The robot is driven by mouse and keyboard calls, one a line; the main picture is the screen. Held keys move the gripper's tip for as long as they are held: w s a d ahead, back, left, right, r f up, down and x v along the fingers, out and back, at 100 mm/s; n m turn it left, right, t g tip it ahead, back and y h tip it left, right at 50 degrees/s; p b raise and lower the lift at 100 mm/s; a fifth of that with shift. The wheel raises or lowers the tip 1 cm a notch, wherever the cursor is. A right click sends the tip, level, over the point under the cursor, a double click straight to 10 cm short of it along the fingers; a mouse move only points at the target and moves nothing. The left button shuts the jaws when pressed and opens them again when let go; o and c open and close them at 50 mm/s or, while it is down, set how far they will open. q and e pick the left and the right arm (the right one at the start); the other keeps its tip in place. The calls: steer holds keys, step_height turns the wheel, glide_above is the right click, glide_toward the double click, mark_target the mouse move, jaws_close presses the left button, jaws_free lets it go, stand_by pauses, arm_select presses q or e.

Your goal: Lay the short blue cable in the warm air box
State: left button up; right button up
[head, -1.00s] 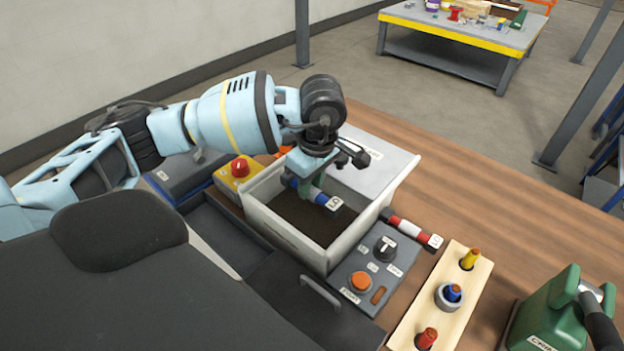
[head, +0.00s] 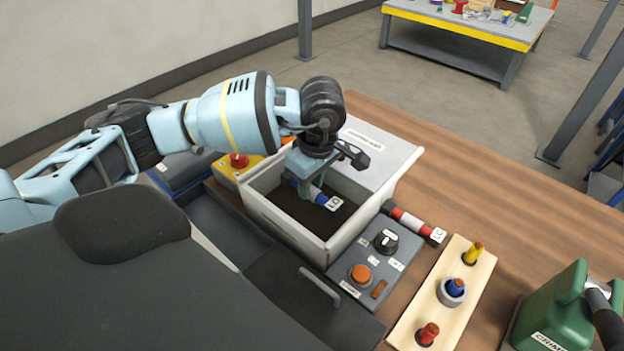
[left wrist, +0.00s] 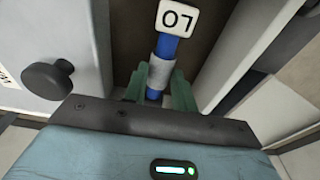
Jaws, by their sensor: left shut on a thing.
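The short blue cable (head: 324,199) has a grey middle band and a white end tag that reads LO. My left gripper (head: 313,190) is shut on it around the band, which shows clearly in the left wrist view (left wrist: 160,78) between green fingers (left wrist: 161,88). The warm air box (head: 296,238) is pale grey with a dark brown floor. The cable hangs inside its open part, below the rim; I cannot tell whether it touches the floor. The cable's far end is partly hidden by the gripper. My right gripper is not in view.
A labelled lid (head: 375,160) covers the box's back right part. A control panel (head: 375,265) with knob and orange button, a red and white cable (head: 413,223), a wooden block with coloured plugs (head: 445,295) and a green crimper holder (head: 553,310) stand to the right.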

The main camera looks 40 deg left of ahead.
arm_select(q)
steer(key=shift+f, duration=0.45)
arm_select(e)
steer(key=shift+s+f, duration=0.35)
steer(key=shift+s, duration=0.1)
arm_select(q)
steer(key=shift+f, duration=0.1)
steer(key=shift+f+b, duration=0.55)
steer(key=shift+f, duration=0.1)
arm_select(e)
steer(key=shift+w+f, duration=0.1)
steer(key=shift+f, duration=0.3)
arm_select(q)
steer(key=shift+f, duration=0.45)
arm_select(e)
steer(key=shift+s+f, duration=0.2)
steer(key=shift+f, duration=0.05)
arm_select(q)
steer(key=shift+f+b, duration=0.2)
steer(key=shift+b, duration=0.1)
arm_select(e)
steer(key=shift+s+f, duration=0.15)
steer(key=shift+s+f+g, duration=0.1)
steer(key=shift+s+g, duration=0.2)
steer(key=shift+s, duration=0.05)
